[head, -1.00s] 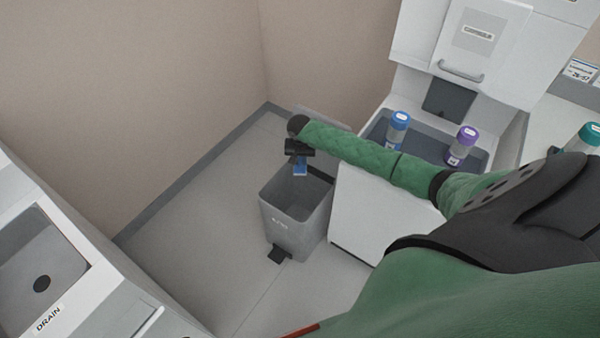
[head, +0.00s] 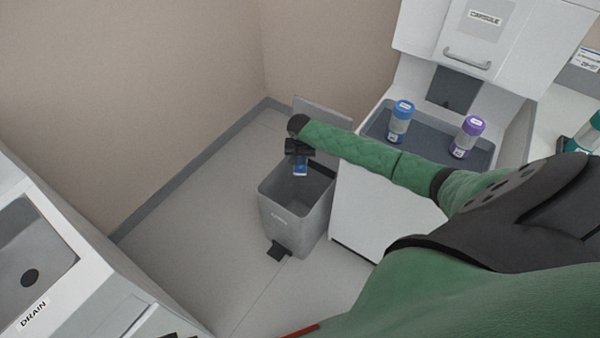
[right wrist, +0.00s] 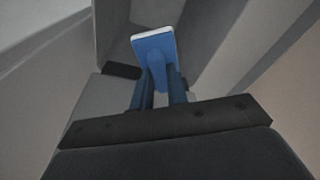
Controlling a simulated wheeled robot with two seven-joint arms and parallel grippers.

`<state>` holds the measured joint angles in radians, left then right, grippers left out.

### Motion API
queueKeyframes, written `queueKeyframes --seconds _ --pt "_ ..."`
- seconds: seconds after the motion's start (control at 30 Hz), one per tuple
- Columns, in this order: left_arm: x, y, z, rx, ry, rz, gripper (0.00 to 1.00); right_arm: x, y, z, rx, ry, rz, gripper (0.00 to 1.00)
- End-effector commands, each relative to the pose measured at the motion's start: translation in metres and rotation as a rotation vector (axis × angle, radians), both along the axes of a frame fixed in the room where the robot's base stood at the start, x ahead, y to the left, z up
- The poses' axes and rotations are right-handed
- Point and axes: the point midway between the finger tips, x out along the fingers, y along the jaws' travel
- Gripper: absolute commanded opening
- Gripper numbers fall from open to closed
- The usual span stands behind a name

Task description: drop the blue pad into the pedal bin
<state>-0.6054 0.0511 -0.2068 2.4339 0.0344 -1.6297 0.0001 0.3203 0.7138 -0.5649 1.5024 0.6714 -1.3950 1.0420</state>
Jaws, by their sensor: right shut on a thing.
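The blue pad (right wrist: 154,48), with a white edge, is held between the fingers of my right gripper (right wrist: 157,88) in the right wrist view. In the head view my right gripper (head: 299,160) points down over the open mouth of the grey pedal bin (head: 291,215), and the pad shows only as a small blue patch below it. The bin's lid (head: 325,112) stands raised behind, and its black pedal (head: 279,251) is at the front. The bin also shows in the right wrist view (right wrist: 200,35). My left gripper is not in view.
A white cabinet (head: 358,215) stands right beside the bin, with a blue-capped tube (head: 400,122) and a purple-capped tube (head: 468,137) in its grey tray. A drain unit (head: 98,272) is at the lower left. The floor (head: 190,235) between is clear.

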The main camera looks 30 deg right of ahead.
Motion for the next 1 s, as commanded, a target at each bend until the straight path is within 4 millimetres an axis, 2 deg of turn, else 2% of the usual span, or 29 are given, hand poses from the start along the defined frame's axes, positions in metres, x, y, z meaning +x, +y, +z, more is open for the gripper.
queueKeyframes --seconds 0.27,0.3,0.4,0.43,0.77,0.87,1.0 --pt "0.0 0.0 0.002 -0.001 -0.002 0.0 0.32 0.0 0.0 0.0 0.0 0.0 0.0 0.0" --pt "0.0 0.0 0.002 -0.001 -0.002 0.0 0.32 0.0 0.0 0.0 0.0 0.0 0.0 0.17" --pt "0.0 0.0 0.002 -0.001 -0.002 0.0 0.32 0.0 0.0 0.0 0.0 0.0 0.0 0.37" --pt "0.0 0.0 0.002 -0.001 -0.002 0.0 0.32 0.0 0.0 0.0 0.0 0.0 0.0 0.41" --pt "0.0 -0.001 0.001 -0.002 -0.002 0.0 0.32 0.0 0.0 0.002 0.0 0.0 0.0 0.41" --pt "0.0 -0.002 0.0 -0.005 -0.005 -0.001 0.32 -0.001 0.001 0.01 0.0 -0.001 0.001 0.41" --pt "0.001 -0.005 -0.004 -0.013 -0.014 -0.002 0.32 -0.003 0.002 0.031 -0.001 -0.002 0.002 0.41"
